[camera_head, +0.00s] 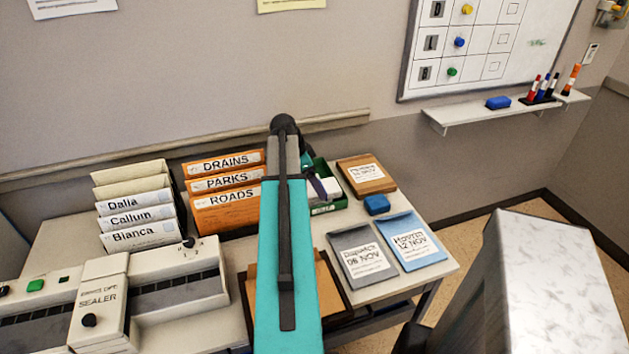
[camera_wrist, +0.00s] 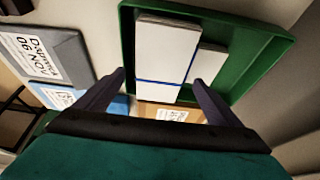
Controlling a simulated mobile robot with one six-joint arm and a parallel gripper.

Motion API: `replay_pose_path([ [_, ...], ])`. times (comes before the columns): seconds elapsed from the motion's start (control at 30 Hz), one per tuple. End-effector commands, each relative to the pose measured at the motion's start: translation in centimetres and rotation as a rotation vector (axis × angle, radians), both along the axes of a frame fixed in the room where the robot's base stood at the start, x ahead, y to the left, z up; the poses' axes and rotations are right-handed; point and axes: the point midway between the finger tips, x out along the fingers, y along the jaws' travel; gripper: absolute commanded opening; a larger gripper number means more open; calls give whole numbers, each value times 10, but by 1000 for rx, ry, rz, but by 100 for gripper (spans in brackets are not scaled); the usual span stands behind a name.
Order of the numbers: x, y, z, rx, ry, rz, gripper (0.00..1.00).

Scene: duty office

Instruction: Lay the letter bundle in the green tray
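The green tray (camera_head: 331,207) is on the table behind my arm, and my arm covers part of it. In the wrist view the green tray (camera_wrist: 243,80) fills the upper middle. The letter bundle (camera_wrist: 165,48), white with a blue band, appears to lie inside it. White paper (camera_head: 331,188) also shows in the tray in the head view. My gripper (camera_wrist: 160,78) is open, its dark fingers apart on either side of the bundle's near end. A gap shows at the left finger; I cannot tell whether the right finger touches.
Another white piece (camera_wrist: 208,64) lies beside the bundle in the tray. Orange files (camera_head: 226,197) and a sealer (camera_head: 98,308) stand left.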

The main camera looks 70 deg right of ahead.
Motion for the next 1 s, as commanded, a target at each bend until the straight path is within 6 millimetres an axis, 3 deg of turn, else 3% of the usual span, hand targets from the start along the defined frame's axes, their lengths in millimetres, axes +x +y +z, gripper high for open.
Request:
replay_pose_path([
  [0.47,3,2,9,-1,-1,0,88],
  [1.0,22,17,65,-1,-1,1,88],
])
